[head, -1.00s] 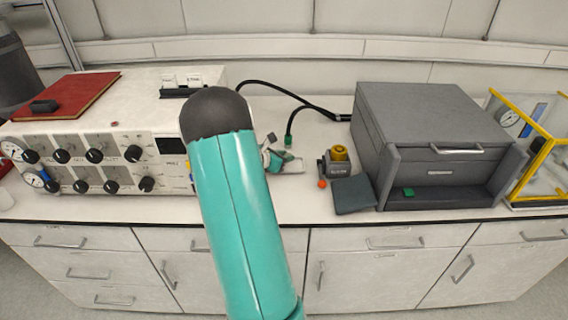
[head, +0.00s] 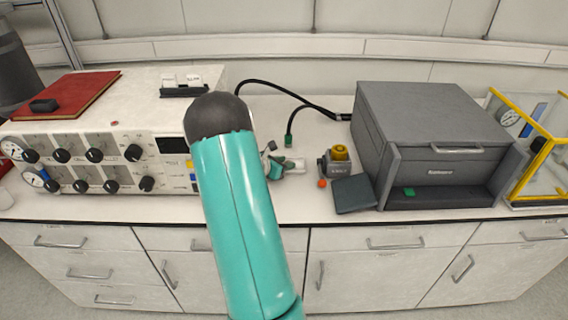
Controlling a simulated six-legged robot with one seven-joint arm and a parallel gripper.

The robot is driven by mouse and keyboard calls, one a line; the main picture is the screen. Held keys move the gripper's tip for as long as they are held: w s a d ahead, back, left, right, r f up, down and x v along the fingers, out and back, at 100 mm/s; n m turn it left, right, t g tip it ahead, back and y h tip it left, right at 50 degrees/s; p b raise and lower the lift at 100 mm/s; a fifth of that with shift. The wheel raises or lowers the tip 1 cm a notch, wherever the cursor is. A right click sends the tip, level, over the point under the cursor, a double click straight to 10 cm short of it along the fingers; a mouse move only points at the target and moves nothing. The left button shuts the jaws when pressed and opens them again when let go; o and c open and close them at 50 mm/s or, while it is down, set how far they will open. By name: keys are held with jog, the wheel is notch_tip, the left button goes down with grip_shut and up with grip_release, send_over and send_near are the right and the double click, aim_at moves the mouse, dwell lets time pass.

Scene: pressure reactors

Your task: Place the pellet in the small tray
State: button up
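A small orange-red piece (head: 322,184), which may be the pellet, lies on the white counter in front of a small grey device with a yellow top (head: 339,160). A small tray is not clearly identifiable; a pale flat piece (head: 294,165) lies on the counter just right of my arm. My teal arm with its dark rounded joint rises through the middle of the head view. My gripper (head: 272,164) is mostly hidden behind the arm, with only small grey and teal parts showing at its right side. Its fingers cannot be made out.
A white control box (head: 90,180) with knobs and gauges stands left, a red book (head: 70,96) on top. A grey reactor box (head: 435,125) stands right, a dark square plate (head: 354,194) beside it. A yellow-framed clear case (head: 540,160) is far right. A black cable (head: 290,140) hangs behind.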

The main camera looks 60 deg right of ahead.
jog(key=v, duration=1.2)
jog(key=shift+a+r, duration=0.15)
jog(key=a+r+m+t+y, duration=0.1)
jog(key=a+r+m, duration=0.25)
jog(key=a, duration=0.35)
jog(key=w+a+r+m+t+y, duration=0.1)
jog(key=a+r+m+y, duration=0.1)
jog(key=a+r, duration=0.3)
jog(key=a+r+m+t+y, duration=0.1)
jog(key=a+r+m, duration=0.15)
jog(key=a, duration=0.55)
jog(key=s+a+r+m+t+y, duration=0.2)
jog(key=a, duration=0.7)
jog(key=s+a+r+m+t+y, duration=0.2)
jog(key=a+y, duration=0.1)
jog(key=a, duration=0.6)
jog(key=s+a+r+m+t+y, duration=0.2)
jog(key=a+y, duration=0.1)
jog(key=a, duration=0.6)
jog(key=shift+r+t, duration=0.3)
jog(key=shift+r, duration=0.05)
jog(key=shift+d+m, duration=0.2)
jog(key=shift+m, duration=0.1)
